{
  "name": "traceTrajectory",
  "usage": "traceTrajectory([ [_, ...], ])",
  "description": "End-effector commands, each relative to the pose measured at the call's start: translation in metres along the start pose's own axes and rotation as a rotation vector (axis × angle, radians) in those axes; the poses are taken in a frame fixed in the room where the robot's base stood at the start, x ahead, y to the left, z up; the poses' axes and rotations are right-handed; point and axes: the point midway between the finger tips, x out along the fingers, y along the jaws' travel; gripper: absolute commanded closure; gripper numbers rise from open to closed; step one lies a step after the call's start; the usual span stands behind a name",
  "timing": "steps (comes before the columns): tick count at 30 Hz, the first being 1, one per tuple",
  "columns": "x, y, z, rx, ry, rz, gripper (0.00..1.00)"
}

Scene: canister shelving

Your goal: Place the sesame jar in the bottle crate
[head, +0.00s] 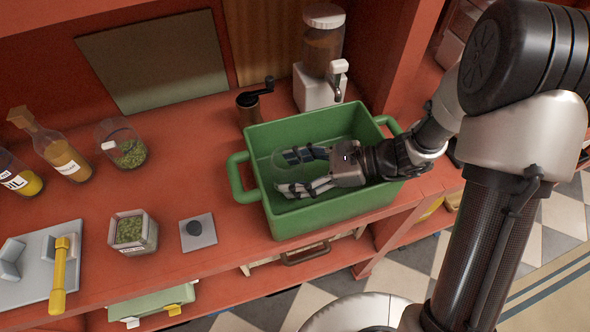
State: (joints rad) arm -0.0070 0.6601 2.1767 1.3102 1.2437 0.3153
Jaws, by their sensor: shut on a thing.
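The green bottle crate (315,222) stands on the red counter, with a handle at each end. My gripper (303,170) reaches into it from the right, its fingers low between the walls. It is shut on a clear glass thing (280,163), which shows only faintly between and beyond the fingers. This looks like the sesame jar, but its contents and any label cannot be made out. I cannot tell whether it touches the crate floor.
A hand grinder (249,108) and a white dispenser (318,92) stand close behind the crate. Left are a glass jar of green bits (130,155), a square jar (132,233), a grey plate (198,232), bottles (62,157) and a grey tray with a yellow-handled tool (60,275).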

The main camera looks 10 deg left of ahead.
Motion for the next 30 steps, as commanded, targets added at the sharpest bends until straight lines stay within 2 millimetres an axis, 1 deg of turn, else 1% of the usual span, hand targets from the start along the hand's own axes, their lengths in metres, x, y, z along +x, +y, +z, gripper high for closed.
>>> traceTrajectory([
  [5,0.001,0.0,-0.003,-0.001,-0.001,0.0,0.69],
  [6,0.001,0.0,-0.003,0.0,0.0,0.0,0.36],
  [9,0.001,0.0,-0.003,0.001,0.0,0.0,0.29],
  [19,0.001,0.0,-0.002,0.002,0.0,0.001,0.29],
  [23,-0.004,0.0,0.009,0.001,0.0,0.0,0.29],
  [24,-0.009,-0.001,0.012,0.001,0.0,-0.003,0.29],
  [30,-0.047,-0.001,0.01,0.001,0.0,-0.005,0.29],
])
